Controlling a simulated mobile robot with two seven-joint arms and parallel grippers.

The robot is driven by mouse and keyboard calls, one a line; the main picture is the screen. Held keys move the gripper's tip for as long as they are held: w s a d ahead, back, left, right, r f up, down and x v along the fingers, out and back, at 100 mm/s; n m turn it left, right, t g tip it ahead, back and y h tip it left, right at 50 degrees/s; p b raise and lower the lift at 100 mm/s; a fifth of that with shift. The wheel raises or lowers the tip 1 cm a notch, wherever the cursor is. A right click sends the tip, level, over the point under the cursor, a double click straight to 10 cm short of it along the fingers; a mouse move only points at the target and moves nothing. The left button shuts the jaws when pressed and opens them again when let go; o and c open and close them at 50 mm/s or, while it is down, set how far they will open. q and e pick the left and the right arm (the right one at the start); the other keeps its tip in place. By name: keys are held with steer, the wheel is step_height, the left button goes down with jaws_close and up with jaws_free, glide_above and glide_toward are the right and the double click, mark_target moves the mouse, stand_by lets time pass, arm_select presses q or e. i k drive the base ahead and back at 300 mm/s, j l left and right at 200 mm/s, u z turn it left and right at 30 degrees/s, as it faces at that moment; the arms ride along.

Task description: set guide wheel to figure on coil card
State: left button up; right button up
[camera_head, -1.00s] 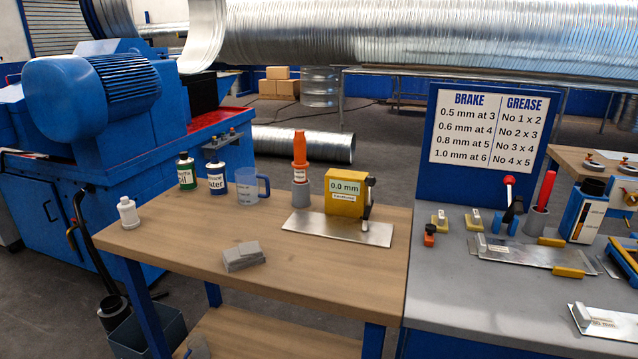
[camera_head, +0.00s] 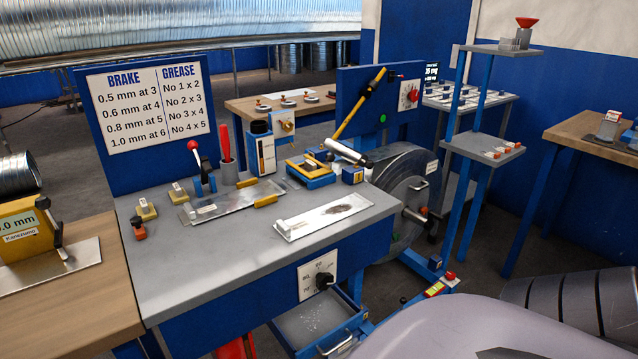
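A dark grey coil (camera_head: 400,185) of strip stands on a blue stand right of the grey-topped bench. A small white card (camera_head: 432,167) is on its upper right face, its text too small to read. I cannot tell for sure which part is the guide wheel. A black knob (camera_head: 323,281) on a white dial plate is on the bench front. A red knob (camera_head: 410,95) on a white plate is on the blue upright panel behind the coil. Neither of my grippers is in view.
The grey bench (camera_head: 180,265) holds metal plates, a red-handled tool and a yellow-blue block. A BRAKE and GREASE chart (camera_head: 148,105) stands behind it. An open blue drawer (camera_head: 318,322) juts out below. A smooth grey shape, perhaps mine, fills the lower right.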

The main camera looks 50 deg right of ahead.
mark_target(324, 280)
steer(key=z, duration=1.6)
